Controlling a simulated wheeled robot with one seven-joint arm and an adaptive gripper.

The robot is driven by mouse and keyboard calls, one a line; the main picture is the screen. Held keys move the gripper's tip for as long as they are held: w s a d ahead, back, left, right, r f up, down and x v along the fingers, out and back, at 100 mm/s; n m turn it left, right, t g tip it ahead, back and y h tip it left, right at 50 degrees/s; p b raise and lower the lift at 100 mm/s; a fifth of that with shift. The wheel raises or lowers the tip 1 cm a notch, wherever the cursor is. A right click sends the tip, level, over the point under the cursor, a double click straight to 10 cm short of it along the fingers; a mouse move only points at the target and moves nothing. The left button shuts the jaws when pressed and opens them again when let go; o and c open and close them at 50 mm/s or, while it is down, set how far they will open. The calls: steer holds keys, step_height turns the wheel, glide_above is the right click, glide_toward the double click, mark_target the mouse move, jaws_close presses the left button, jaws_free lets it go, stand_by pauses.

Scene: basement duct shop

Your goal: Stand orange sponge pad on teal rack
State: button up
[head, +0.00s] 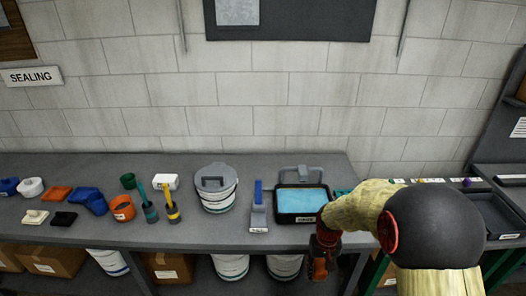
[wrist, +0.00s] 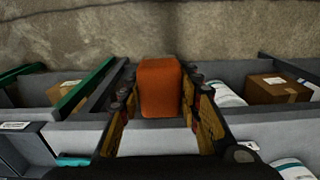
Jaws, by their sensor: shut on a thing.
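The orange sponge pad (wrist: 161,88) is a block held between the two fingers of my gripper (wrist: 160,112) in the wrist view. The teal rack (head: 343,192) shows only as a small teal piece right of the tray, mostly hidden behind my arm. A teal piece (wrist: 75,161) at the lower left of the wrist view may be the same rack. The pad is apart from it.
A black tray with a blue surface (head: 301,203) stands left of the rack. Cups and small pads crowd the bench's left part. Cardboard boxes (wrist: 275,87) and buckets sit on the lower shelf.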

step_height(320, 180, down, 9)
steer(key=w+b, duration=0.1)
steer(key=b, duration=0.4)
steer(key=shift+w+b, duration=0.25)
steer(key=shift+b, duration=0.15)
